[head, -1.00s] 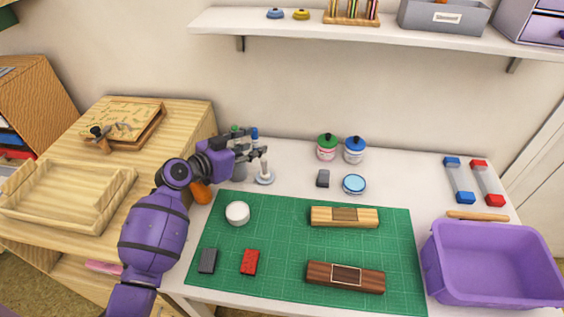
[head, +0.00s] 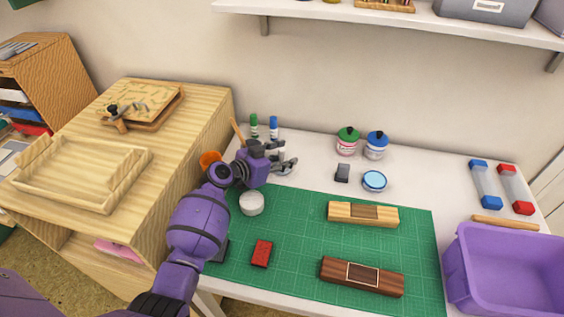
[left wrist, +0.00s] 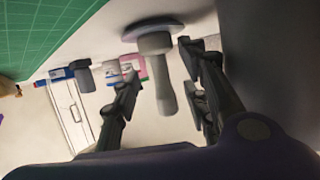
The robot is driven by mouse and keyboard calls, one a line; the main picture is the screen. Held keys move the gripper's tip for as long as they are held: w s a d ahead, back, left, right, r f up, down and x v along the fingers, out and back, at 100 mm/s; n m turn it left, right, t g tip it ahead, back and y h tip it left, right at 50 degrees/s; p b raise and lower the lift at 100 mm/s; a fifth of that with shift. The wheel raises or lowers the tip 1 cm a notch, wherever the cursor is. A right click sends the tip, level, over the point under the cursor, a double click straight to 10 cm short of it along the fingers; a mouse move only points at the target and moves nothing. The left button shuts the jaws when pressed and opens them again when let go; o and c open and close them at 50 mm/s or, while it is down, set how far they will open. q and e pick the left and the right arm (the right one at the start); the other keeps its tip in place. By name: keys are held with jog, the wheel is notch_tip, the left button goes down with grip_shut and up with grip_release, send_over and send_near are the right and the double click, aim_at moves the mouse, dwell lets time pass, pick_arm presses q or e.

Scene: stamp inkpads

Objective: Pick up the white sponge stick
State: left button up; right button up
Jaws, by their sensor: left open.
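The white sponge stick (left wrist: 163,85) stands on a round base (left wrist: 150,26), shown upside down in the left wrist view. In the head view my left gripper (head: 289,164) is low at the back left of the table and hides most of the stick. In the left wrist view the open gripper (left wrist: 160,95) has one finger on each side of the stick, with gaps visible. I cannot tell how deep the stick sits between them. My right gripper is not in view.
Green-capped (head: 253,125) and blue-capped (head: 273,127) bottles stand behind the gripper. An orange cup (head: 210,158) is beside my arm. A white round piece (head: 251,203) is on the green mat (head: 300,240). A grey block (head: 342,172) and blue inkpad (head: 374,181) are to the right.

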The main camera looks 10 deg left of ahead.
pick_arm(q)
grip_shut()
dwell(0.4)
